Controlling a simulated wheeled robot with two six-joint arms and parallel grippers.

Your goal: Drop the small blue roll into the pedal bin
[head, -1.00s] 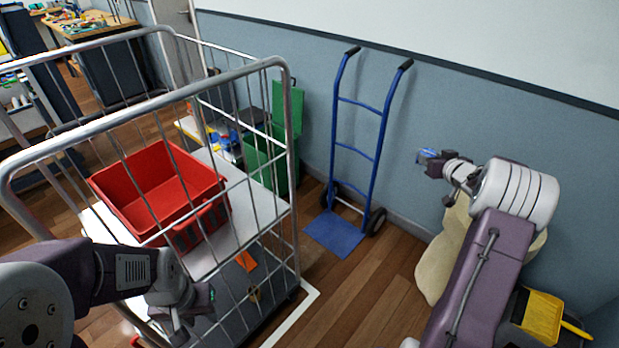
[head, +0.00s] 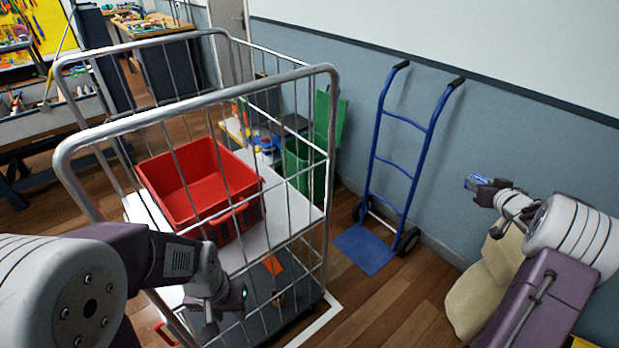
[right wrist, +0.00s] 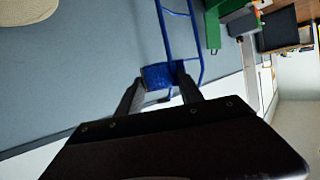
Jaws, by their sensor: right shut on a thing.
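The small blue roll (head: 472,182) is held at the tip of my right gripper (head: 482,186), raised in front of the wall at the right. In the right wrist view the roll (right wrist: 158,76) sits between the two fingertips of my right gripper (right wrist: 160,82). A green bin with its lid raised, which looks like the pedal bin (head: 303,168), stands by the wall behind the cage trolley, partly hidden by its bars. My right gripper is well to the right of it. My left gripper (head: 228,302) hangs low by the trolley's near side; its fingers are unclear.
The wire cage trolley (head: 200,108) with a red crate (head: 165,200) stands between me and the bin. A blue hand truck (head: 408,172) leans at the wall between the bin and my right gripper. A beige sack (head: 485,285) stands below my right arm. Floor shows before the hand truck.

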